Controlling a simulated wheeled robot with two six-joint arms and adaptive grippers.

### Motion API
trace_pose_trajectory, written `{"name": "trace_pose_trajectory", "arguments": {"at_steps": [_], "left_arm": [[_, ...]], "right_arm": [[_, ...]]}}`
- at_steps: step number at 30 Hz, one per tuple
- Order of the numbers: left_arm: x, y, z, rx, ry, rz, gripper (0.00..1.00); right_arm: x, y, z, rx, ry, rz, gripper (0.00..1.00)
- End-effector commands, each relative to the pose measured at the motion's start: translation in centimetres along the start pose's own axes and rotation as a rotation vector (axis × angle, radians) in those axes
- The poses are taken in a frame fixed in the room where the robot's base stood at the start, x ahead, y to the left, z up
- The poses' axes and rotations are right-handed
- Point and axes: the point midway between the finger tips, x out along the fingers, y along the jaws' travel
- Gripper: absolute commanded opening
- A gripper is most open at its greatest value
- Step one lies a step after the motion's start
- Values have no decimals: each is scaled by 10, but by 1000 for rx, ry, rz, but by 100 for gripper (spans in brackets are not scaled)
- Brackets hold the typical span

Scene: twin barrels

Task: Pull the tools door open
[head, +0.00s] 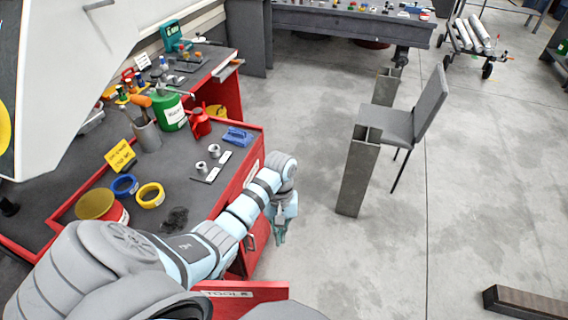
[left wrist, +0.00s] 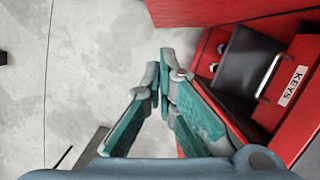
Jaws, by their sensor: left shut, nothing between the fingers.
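A red panel with a white label whose visible letters read "TOOL" (head: 225,294) shows at the bottom of the head view, partly hidden by my arm. I take it for the tools door; how far it stands open I cannot tell. My left gripper (head: 280,236) points down beside the red cabinet's front, fingers shut and empty. In the left wrist view the fingertips (left wrist: 166,66) are together, beside a red front with a metal handle (left wrist: 268,76) and a "KEYS" label (left wrist: 293,86). I see no contact with that handle. My right gripper is out of view.
The red workbench (head: 62,172) carries tape rolls, a green can (head: 168,108) and several small parts. A grey post (head: 358,172) and a chair (head: 410,112) stand to the right of my left gripper. The concrete floor between is clear.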

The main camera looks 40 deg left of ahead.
Motion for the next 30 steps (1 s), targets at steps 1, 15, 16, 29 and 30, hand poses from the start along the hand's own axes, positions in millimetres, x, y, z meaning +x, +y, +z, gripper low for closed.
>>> {"name": "trace_pose_trajectory", "arguments": {"at_steps": [1,15,16,29,30], "left_arm": [[16,-2,-4,-3,0,0,0],[64,-4,-10,-7,-1,1,0],[70,-4,-10,-7,-1,1,0],[143,-3,8,-3,0,1,0],[144,-3,14,-3,0,1,0]], "right_arm": [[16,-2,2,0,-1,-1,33],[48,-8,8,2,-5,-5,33],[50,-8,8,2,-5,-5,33],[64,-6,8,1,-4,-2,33],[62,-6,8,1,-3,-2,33]]}}
